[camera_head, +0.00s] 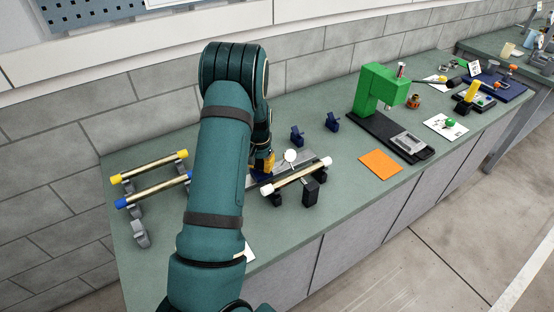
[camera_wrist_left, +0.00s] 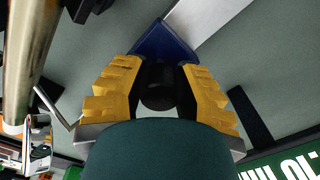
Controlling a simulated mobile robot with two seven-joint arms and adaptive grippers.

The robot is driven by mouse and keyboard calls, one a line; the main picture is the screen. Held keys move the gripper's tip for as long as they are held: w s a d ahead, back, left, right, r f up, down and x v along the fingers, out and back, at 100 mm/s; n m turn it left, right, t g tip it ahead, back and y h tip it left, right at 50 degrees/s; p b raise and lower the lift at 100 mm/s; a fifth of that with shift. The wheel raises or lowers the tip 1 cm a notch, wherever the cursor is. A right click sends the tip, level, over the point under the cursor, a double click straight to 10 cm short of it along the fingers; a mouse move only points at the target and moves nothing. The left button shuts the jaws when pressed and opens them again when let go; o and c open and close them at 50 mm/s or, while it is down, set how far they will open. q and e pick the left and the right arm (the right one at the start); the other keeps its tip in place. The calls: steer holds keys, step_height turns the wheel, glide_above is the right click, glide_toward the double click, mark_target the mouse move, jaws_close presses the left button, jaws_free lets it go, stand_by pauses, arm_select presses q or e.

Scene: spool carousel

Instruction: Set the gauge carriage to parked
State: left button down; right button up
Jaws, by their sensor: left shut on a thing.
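The gauge carriage shows in the left wrist view as a dark blue block (camera_wrist_left: 163,40) with a black knob (camera_wrist_left: 158,92) in front of it. It sits at a flat silver rail (camera_wrist_left: 212,14). My left gripper (camera_head: 263,164) reaches down to the carriage in the head view, and my arm hides most of it. In the wrist view its yellow fingers (camera_wrist_left: 160,72) are shut on the black knob, one on each side. A white round dial (camera_head: 290,156) shows just right of the gripper. The rail's end marks are hidden or too small to read. My right gripper is not in view.
A brass rod with white ends (camera_head: 298,176) lies on black supports in front of the carriage. Rods with yellow ends (camera_head: 150,167) and blue ends (camera_head: 155,190) lie to the left. A green press (camera_head: 378,88) and an orange sheet (camera_head: 381,163) are to the right.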

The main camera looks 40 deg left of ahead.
arm_select(q)
steer(key=s, duration=0.2)
steer(key=s+a, duration=0.1)
steer(key=s, duration=0.2)
steer(key=s+a+b, duration=0.1)
steer(key=s, duration=0.2)
steer(key=shift+s+a, duration=0.2)
steer(key=c, duration=0.6)
jaws_free()
steer(key=shift+f, duration=0.1)
steer(key=shift+w, duration=0.1)
steer(key=shift+r, duration=0.45)
step_height(320, 180, up, 11)
steer(key=shift+r, duration=0.1)
